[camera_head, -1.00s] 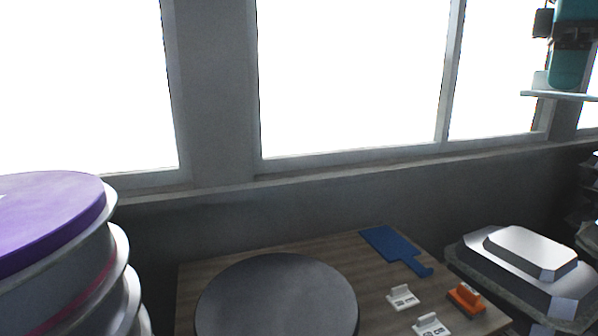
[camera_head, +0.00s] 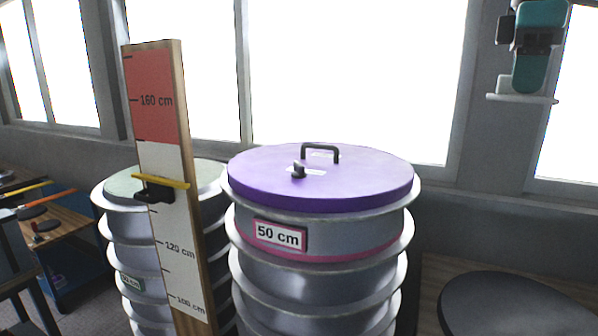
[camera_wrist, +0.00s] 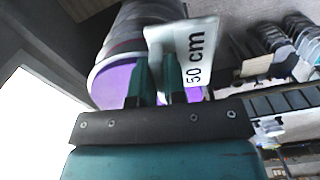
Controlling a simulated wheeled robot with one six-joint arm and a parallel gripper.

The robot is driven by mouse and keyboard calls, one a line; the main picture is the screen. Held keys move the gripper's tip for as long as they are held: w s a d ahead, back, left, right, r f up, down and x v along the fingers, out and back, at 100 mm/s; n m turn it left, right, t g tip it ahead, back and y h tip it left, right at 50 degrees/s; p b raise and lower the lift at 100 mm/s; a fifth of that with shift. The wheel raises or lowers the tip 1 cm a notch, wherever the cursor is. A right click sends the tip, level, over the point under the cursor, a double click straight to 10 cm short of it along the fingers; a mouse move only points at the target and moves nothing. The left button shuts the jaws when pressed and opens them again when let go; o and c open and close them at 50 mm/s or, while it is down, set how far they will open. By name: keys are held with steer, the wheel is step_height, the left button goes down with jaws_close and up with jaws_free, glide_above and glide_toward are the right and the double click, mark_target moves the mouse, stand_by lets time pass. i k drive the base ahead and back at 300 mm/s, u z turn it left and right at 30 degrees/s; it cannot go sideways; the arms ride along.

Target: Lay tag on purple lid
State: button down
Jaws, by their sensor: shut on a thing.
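The purple lid (camera_head: 345,184) lies flat on top of a stack of grey round moulds in the head view. It has a black handle, a small dark knob and pale labels on its top. My teal gripper (camera_head: 523,88) is at the upper right, apart from the lid and higher than it. It is shut on a white tag (camera_head: 535,99), seen nearly edge-on below it. In the wrist view, my gripper (camera_wrist: 159,72) has the tag (camera_wrist: 208,45) between its fingers, and "50 cm" reads on it. The purple lid (camera_wrist: 112,84) shows behind, partly hidden by the fingers.
The mould stack (camera_head: 300,284) carries a "50 cm" label (camera_head: 277,236). A tall measuring board (camera_head: 165,110) with a yellow marker stands at its left, before another mould stack (camera_head: 125,200). A dark disc (camera_head: 515,308) lies on a table at lower right. Windows line the back.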

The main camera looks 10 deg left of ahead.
mark_target(373, 167)
steer(key=u, duration=0.35)
steer(key=i, duration=1)
